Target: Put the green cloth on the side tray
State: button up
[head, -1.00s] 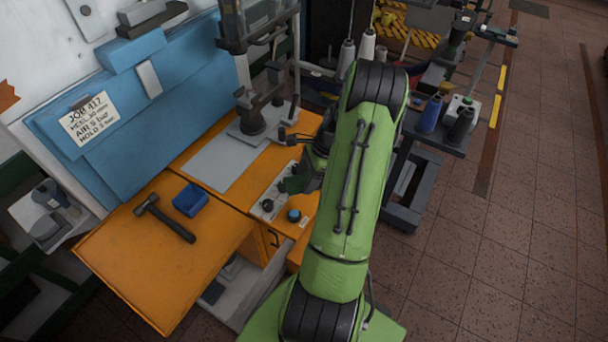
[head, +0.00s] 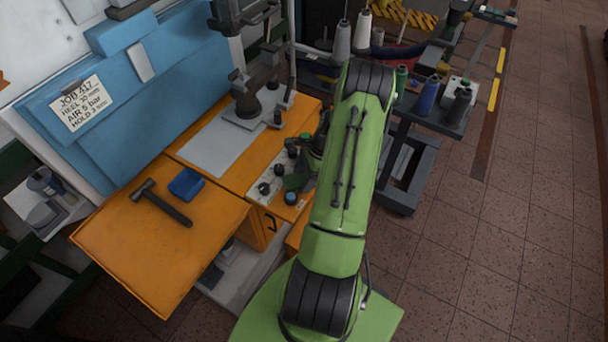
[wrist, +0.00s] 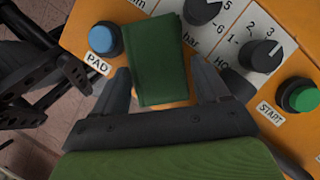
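The green cloth (wrist: 155,62) is a folded dark green rectangle on the orange control panel, between the blue PAD button and the black knobs. It also shows in the head view (head: 296,182), partly hidden by my arm. My gripper (wrist: 163,88) is open, with one finger on each side of the cloth's near end and gaps visible beside it. In the head view my gripper is mostly hidden behind my green arm. A pale tray (head: 22,212) at the far left holds small grey items; I cannot tell whether it is the side tray.
The orange bench (head: 150,262) holds a hammer (head: 160,203) and a blue box (head: 186,184). A press (head: 255,92) stands behind the panel. A dark stand (head: 424,112) with thread spools is at right. Knobs (wrist: 262,55) and a green START button (wrist: 297,95) flank the cloth.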

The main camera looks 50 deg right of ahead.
dwell(0.3)
jog(key=shift+r, duration=0.25)
jog(key=p+v, duration=0.1)
jog(key=v, duration=1.1)
